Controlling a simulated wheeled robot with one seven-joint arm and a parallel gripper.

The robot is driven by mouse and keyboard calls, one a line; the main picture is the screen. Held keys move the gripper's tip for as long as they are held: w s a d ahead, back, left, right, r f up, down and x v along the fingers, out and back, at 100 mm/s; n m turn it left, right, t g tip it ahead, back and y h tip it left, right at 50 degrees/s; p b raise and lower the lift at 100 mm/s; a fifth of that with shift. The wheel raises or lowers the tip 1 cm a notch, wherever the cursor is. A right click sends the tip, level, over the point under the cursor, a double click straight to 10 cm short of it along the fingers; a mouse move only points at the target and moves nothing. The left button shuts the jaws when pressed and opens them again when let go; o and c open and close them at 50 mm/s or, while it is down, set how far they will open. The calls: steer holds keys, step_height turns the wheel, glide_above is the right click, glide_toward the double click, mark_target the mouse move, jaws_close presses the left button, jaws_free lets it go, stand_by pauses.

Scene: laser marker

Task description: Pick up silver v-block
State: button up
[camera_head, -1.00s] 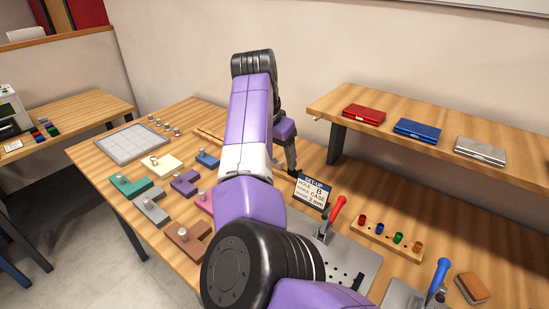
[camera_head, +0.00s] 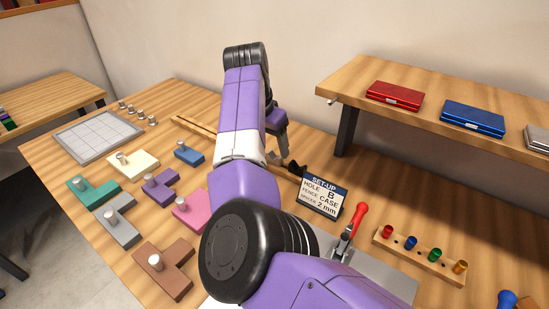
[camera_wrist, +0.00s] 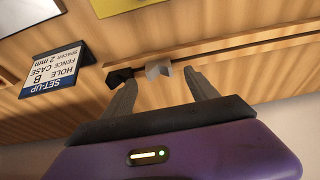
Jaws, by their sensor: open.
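The silver v-block (camera_wrist: 158,69) is a small light-grey notched block, seen in the wrist view just beyond my fingertips and between them. A black v-block (camera_wrist: 120,77) sits right beside it on the left, near my left finger. My gripper (camera_wrist: 161,80) is open, with one finger on each side of the silver block and nothing visibly clamped. In the head view my gripper (camera_head: 283,150) points down at the back of the table. There the black block (camera_head: 297,169) shows beside it, and I cannot make out the silver block clearly.
A long wooden strip (camera_wrist: 240,46) runs behind the blocks. A set-up card (camera_head: 323,197) stands close by. A raised shelf (camera_head: 350,82) with coloured cases is at the right. Coloured fixture blocks with knobs lie on the table at the left. A red-handled clamp (camera_head: 354,222) stands in front.

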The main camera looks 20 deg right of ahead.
mark_target(275, 158)
steer(key=shift+x, duration=2.2)
steer(key=shift+s, duration=0.1)
steer(key=c, duration=1.5)
steer(key=shift+o, duration=0.2)
steer(key=shift+r, duration=0.15)
step_height(275, 158, up, 20)
